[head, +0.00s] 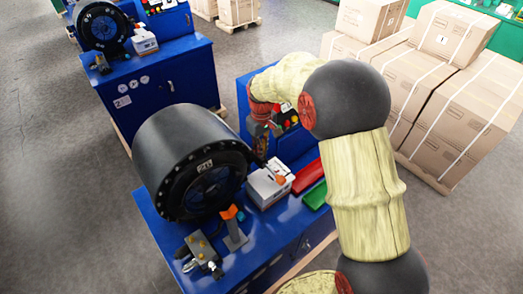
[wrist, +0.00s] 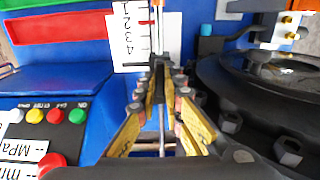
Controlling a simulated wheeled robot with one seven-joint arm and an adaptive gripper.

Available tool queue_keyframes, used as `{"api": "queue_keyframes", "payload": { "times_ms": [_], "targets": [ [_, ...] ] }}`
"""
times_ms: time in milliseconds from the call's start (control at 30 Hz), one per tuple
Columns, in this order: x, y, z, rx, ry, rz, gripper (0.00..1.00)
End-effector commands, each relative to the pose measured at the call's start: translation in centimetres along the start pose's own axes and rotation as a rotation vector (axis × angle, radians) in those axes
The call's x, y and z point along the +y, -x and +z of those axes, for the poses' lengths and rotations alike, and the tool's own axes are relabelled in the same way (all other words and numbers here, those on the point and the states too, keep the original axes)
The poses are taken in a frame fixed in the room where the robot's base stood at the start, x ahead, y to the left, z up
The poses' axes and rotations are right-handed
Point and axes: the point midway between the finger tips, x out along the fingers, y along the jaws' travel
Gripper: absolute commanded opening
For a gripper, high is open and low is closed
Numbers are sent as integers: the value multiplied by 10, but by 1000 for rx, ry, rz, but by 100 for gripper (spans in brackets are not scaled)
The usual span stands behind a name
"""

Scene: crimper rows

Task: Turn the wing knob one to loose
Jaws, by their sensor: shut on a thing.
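My gripper (wrist: 160,80) points down at the white block with a numbered scale (wrist: 134,45) on the blue bench. Its two yellow-sided fingers close together at the block's near edge in the wrist view. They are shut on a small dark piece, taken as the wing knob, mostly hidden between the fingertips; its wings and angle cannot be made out. In the head view my gripper (head: 261,158) is beside the far side of the white block (head: 268,186), its tips partly hidden.
The large black crimper head (head: 190,160) stands close left of my gripper. A control panel (wrist: 45,125) with coloured buttons, a red tray (head: 307,177) and a green tray (head: 316,195) are nearby. An orange-topped bracket (head: 233,228) stands in front. Strapped cartons (head: 430,80) stand at right.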

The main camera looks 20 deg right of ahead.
Motion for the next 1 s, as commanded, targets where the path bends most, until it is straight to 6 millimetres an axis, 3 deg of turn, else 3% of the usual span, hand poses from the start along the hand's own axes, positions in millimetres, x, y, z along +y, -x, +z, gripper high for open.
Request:
{"api": "queue_keyframes", "payload": {
  "times_ms": [133, 167, 467, 800, 1000],
  "targets": [
    [0, 2, -1, 3, 1, 2, 0],
    [0, 2, -1, 3, 1, 2, 10],
    [0, 1, 0, 1, 0, 1, 27],
    [0, 2, 0, 1, -1, 1, 27],
    [1, 27, -1, 4, -1, 2, 27]
  ]
}}
